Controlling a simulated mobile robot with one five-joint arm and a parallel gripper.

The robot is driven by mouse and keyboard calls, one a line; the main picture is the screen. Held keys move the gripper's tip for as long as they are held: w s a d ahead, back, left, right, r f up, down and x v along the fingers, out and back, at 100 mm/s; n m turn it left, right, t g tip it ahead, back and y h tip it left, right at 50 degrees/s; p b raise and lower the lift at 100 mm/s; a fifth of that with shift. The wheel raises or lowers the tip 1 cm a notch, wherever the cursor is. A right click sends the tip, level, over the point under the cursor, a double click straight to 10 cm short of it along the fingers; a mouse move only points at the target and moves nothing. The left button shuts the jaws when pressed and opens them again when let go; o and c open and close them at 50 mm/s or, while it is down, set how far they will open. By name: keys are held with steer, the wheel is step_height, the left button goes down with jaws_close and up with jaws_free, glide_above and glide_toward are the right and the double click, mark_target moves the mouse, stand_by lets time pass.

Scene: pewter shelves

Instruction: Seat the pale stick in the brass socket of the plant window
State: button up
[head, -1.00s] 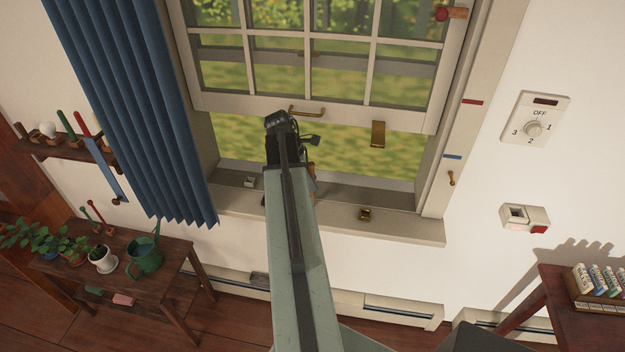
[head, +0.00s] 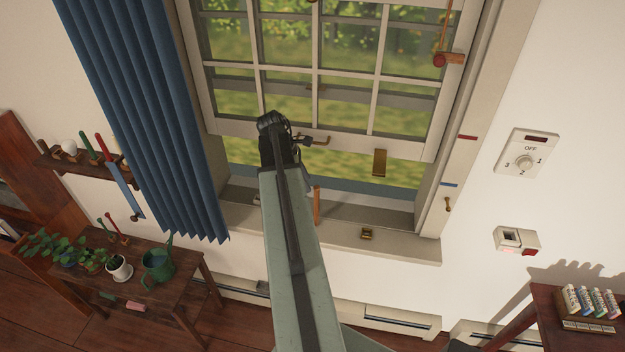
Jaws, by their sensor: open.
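The window's small brass socket (head: 367,234) sits on the front of the sill, right of my arm, and looks empty. A light tan-orange stick (head: 317,204) shows upright just right of my arm, at the sill. I take it for the pale stick, but its lower end is partly hidden and I cannot tell what supports it. My gripper (head: 301,141) is open, up by the lower rail of the raised sash, above and left of the stick and apart from it. My arm hides part of the sill and the area behind the gripper.
The raised sash (head: 330,142) has a brass handle and a brass plate (head: 380,162). A blue curtain (head: 150,120) hangs left. A wall rack (head: 75,165) and plant table (head: 180,262) stand left.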

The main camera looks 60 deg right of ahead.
steer(key=shift+w+a+r, duration=0.15)
steer(key=shift+w+r, duration=0.05)
steer(key=shift+r, duration=0.45)
